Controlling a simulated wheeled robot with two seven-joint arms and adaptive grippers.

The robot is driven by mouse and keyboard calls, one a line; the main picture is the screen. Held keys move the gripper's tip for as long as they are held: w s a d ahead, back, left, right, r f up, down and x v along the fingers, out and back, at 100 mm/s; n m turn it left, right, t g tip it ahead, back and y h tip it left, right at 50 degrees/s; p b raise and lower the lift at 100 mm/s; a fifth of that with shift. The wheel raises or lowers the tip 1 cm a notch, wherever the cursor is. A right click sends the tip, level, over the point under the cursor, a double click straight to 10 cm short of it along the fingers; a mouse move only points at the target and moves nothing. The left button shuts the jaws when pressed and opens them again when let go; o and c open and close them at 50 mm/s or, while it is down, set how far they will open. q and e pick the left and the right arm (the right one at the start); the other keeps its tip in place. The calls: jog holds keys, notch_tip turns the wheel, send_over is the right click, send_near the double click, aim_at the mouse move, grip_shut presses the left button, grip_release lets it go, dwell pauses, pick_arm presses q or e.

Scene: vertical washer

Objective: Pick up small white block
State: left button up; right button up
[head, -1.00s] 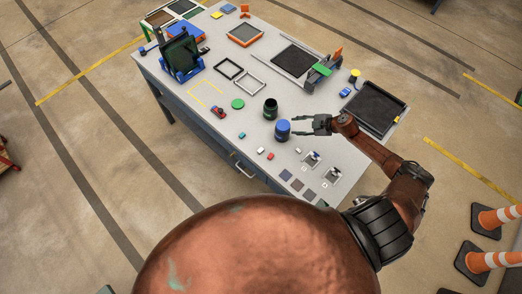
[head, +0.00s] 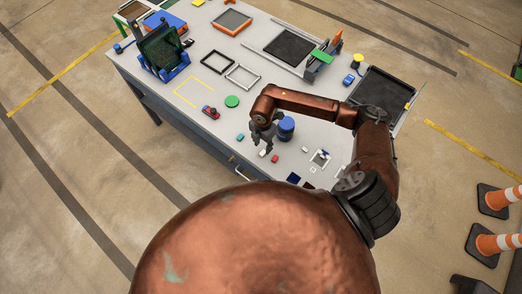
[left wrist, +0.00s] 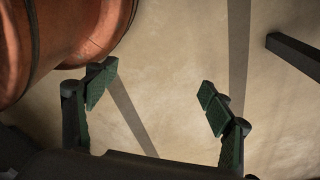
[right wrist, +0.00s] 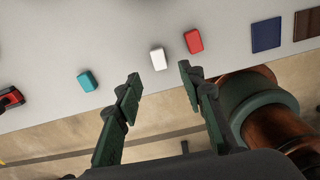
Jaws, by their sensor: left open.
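The small white block (right wrist: 158,58) lies on the grey table, between a teal block (right wrist: 87,80) on the left and a red block (right wrist: 194,41) on the right. In the head view the white block (head: 262,153) shows just below my right gripper (head: 262,143). In the right wrist view my right gripper (right wrist: 158,85) is open and empty, its fingers pointing at the white block, which sits just past the fingertips and roughly between them. My left gripper (left wrist: 158,85) is open and empty over the floor, away from the table.
A blue-topped container (head: 286,126) stands close to the right gripper. A green disc (head: 232,101) and a red item (head: 211,112) lie to the left. Dark and light flat tiles lie right of the red block. The table's front edge is close to the blocks.

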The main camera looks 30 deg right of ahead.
aim_at(263, 152)
jog(key=shift+s+f, duration=0.15)
jog(key=shift+f, duration=0.6)
jog(key=shift+w+f+p, duration=0.25)
jog(key=shift+f+p, duration=0.45)
jog(key=shift+f, duration=0.55)
notch_tip(263, 152, down, 3)
jog(key=shift+d+r, duration=0.15)
jog(key=shift+r, duration=0.05)
jog(key=c, duration=0.7)
pick_arm(q)
jog(key=s+r, duration=0.1)
jog(key=s, duration=0.1)
jog(key=shift+s+r, duration=0.35)
jog(key=shift+s, duration=0.05)
pick_arm(e)
jog(key=shift+c, duration=0.8)
